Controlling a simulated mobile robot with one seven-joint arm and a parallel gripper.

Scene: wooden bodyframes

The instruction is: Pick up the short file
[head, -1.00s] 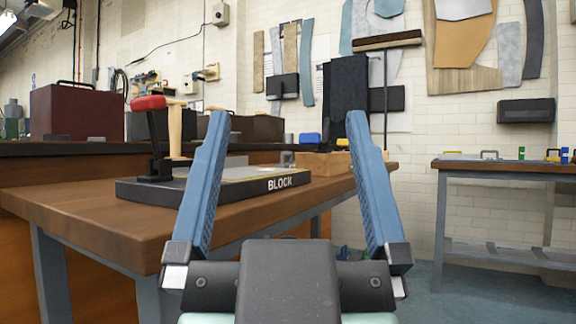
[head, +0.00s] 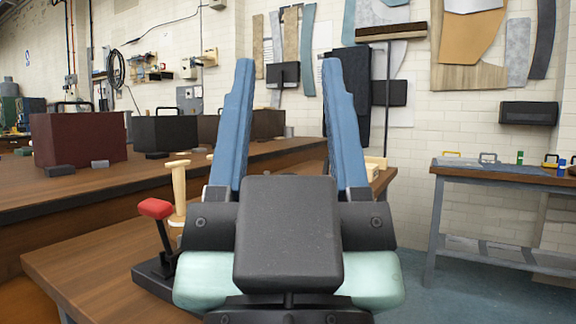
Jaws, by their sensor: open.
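My gripper (head: 288,66) is in the middle of the head view, its two blue fingers pointing up and apart with nothing visible between them. The fingers stand in front of the far wall and the back of the benches. I cannot make out a short file anywhere in this view.
A red-handled lever (head: 155,209) and a wooden-handled tool (head: 179,190) stand at the left of my gripper. A dark red case (head: 80,138) and a black case (head: 163,132) sit on the rear bench. Another bench (head: 500,171) is at the right, with open floor before it.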

